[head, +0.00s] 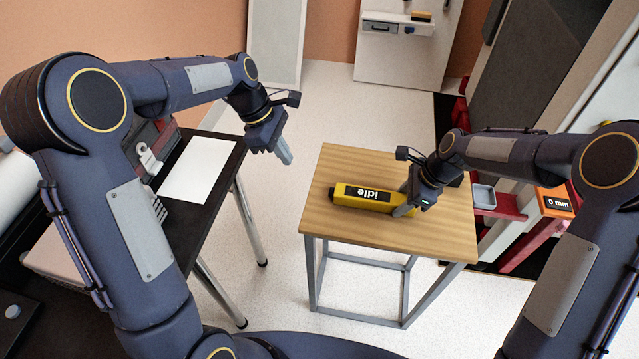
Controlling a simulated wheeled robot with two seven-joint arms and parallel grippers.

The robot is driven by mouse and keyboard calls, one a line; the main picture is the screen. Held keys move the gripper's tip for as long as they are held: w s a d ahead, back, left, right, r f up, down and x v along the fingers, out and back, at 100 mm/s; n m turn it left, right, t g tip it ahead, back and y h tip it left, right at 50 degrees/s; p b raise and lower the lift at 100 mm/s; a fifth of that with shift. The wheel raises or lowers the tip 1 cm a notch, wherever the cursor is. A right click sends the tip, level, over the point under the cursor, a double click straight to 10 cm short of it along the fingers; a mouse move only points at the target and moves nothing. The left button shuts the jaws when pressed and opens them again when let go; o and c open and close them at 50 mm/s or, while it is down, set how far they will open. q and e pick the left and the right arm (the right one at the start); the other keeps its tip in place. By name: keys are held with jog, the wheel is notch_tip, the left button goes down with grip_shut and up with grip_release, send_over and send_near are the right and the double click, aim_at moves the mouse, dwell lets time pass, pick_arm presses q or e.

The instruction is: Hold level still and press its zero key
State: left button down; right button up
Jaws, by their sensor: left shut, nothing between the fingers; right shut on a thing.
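The yellow level (350,202) lies on the small wooden table (330,164), with a black display on top reading "idle", upside down in the picture. My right gripper (405,210) is shut on the level near its right end, and its fingers hide part of that end. My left gripper (286,157) is shut and empty. It hangs in the air to the left of the wooden table, apart from the level. I cannot make out the zero key.
A black table (218,207) with a white sheet (198,168) stands at the left. An orange "0 mm" display (555,202) and a grey tray (484,196) are at the right beside red beams. A white panel with a shelf (398,28) stands at the back. The wooden table's front is clear.

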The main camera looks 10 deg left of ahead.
aim_at(332, 193)
pick_arm(q)
jog(key=shift+w+d+f, duration=0.1)
jog(key=shift+w+f, duration=0.2)
jog(key=shift+f, duration=0.05)
jog(key=shift+f, duration=0.1)
jog(key=x, duration=1)
jog(key=shift+s+d, duration=0.2)
jog(key=shift+d, duration=1.85)
